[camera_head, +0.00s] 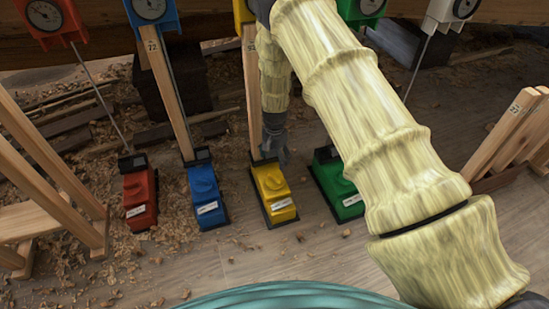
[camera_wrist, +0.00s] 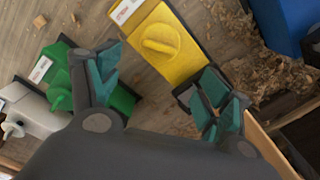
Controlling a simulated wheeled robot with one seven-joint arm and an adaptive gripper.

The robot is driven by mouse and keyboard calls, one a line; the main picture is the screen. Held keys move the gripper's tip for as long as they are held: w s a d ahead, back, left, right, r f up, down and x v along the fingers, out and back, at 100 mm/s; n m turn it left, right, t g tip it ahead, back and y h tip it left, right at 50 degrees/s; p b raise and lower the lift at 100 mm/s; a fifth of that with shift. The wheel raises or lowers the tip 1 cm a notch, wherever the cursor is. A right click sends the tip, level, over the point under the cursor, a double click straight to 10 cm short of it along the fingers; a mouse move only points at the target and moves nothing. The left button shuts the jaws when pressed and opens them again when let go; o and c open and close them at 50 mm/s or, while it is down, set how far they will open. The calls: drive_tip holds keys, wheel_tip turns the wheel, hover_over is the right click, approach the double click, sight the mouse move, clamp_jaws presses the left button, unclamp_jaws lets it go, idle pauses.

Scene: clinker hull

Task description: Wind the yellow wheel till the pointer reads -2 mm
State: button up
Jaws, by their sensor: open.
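The yellow box (camera_head: 285,212) stands on the floor between the blue and green ones. Its yellow wheel (camera_wrist: 160,41), a round knob with a raised ridge, shows in the wrist view at top centre. My gripper (camera_wrist: 160,72) is open, with its teal-padded fingers spread wide and nothing between them. In the picture, the wheel lies just above the gap, apart from both fingers. In the head view my gripper (camera_head: 273,145) is beside the far end of the yellow box. The yellow gauge (camera_head: 242,14) is mostly hidden by my arm, so its pointer cannot be read.
Red (camera_head: 140,200), blue (camera_head: 205,195) and green (camera_head: 343,196) boxes flank the yellow one, under similar coloured gauges. A grey-white box (camera_wrist: 30,112) shows in the wrist view. Wooden props stand near, including one behind the yellow box (camera_head: 250,90). Shavings litter the floor.

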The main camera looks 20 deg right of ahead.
sight(275, 177)
drive_tip(key=c, duration=0.3)
drive_tip(key=shift+s+d+f+n+b, duration=0.2)
drive_tip(key=shift+d+n+b, duration=0.1)
drive_tip(key=shift+b, duration=0.1)
drive_tip(key=c, duration=0.3)
drive_tip(key=d+n+b, duration=0.1)
drive_tip(key=n, duration=0.1)
drive_tip(key=s+d+f+n+t+b, duration=0.1)
drive_tip(key=n+b, duration=0.1)
drive_tip(key=d+f+n+b, duration=0.1)
drive_tip(key=n+b, duration=0.1)
drive_tip(key=shift+s+d+n, duration=0.15)
drive_tip(key=shift+s+n, duration=0.15)
drive_tip(key=shift+s, duration=0.05)
drive_tip(key=c, duration=0.4)
drive_tip(key=shift+o, duration=0.2)
drive_tip(key=a+f+n+t+b, duration=0.1)
drive_tip(key=f+n+b, duration=0.2)
drive_tip(key=b, duration=0.1)
drive_tip(key=w+a+f+n+t+y+b, duration=0.1)
drive_tip(key=f+n+b, duration=0.2)
drive_tip(key=n+b, duration=0.1)
drive_tip(key=a+f+n+y+b, duration=0.1)
drive_tip(key=f+n+b, duration=0.2)
drive_tip(key=shift+w+a+f+n+t+b, duration=0.2)
drive_tip(key=shift+w+a+n+t+b, duration=0.1)
drive_tip(key=shift+a+n+t+b, duration=0.1)
clamp_jaws()
